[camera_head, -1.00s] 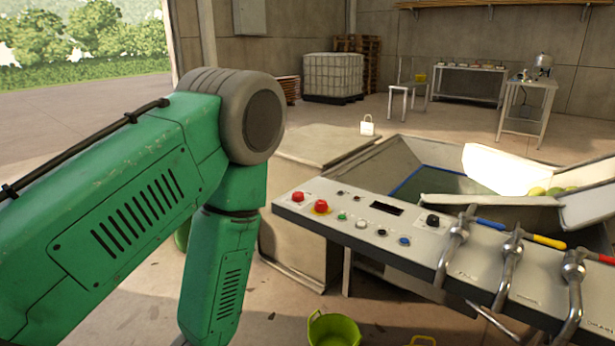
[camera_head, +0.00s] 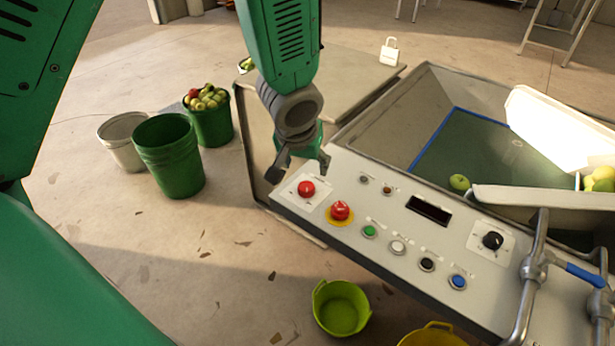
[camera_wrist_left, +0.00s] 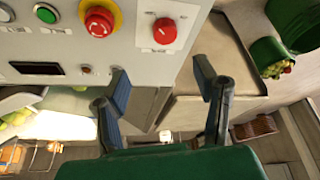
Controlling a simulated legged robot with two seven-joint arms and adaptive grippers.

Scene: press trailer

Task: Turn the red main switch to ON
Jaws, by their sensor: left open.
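The red main switch (camera_head: 306,188) is a round red knob on a white plate at the left end of the grey control panel (camera_head: 385,262). In the left wrist view the red knob (camera_wrist_left: 165,32) shows a small white mark on its face; its label is too small to read. My left gripper (camera_head: 299,168) is open and empty, just behind the switch at the panel's far left edge. In the left wrist view its two fingers (camera_wrist_left: 162,82) stand apart, with the knob beyond the tips and not between them. My right gripper is out of view.
A red mushroom button on a yellow ring (camera_head: 340,211) sits close beside the switch. Green (camera_head: 369,231), white, black and blue buttons, a display (camera_head: 428,210) and a black knob (camera_head: 492,240) follow rightwards. Buckets (camera_head: 168,160) stand on the floor at left.

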